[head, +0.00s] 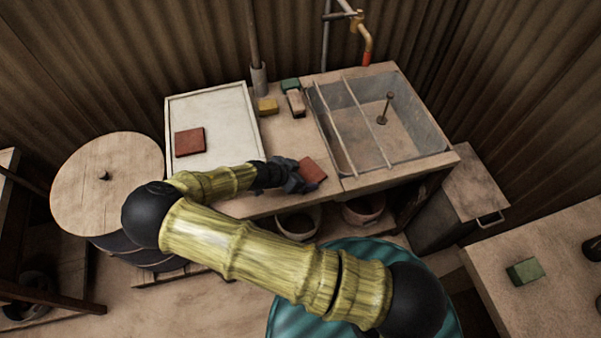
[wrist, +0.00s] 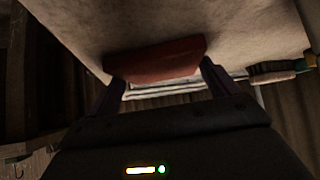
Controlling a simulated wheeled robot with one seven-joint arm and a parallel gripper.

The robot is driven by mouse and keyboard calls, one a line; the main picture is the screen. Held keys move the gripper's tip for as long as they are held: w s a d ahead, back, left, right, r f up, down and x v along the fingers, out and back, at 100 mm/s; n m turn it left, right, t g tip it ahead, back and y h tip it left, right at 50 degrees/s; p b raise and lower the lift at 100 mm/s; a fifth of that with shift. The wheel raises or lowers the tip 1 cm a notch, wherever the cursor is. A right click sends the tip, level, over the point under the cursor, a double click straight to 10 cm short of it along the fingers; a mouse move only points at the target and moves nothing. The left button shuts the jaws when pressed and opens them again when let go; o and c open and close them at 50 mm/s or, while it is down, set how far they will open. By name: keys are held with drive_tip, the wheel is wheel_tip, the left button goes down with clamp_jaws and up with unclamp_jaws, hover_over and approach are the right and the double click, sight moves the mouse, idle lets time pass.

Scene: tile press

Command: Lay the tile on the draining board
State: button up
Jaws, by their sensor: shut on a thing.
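My gripper (head: 294,179) is shut on a square red tile (head: 312,171), in front of the sink and over the front part of the counter. In the wrist view the tile (wrist: 155,60) sits between the two fingers (wrist: 160,84), seen nearly edge-on. I cannot tell whether it touches the counter or hangs just above it. A white rimmed board (head: 222,108), which looks like the draining board, lies at the counter's left. A second red tile (head: 190,141) lies flat on its left part; the rest of it is bare.
A sink (head: 405,145) with two rods across it is at the counter's right. A yellow block (head: 268,106), a green block (head: 290,86) and a pale block (head: 296,104) stand between board and sink. A round wooden lid (head: 108,190) is at left.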

drive_tip(key=o, duration=0.9)
drive_tip(key=shift+f, duration=0.1)
drive_tip(key=shift+o, duration=0.2)
drive_tip(key=b+v, duration=0.1)
drive_tip(key=v, duration=1.1)
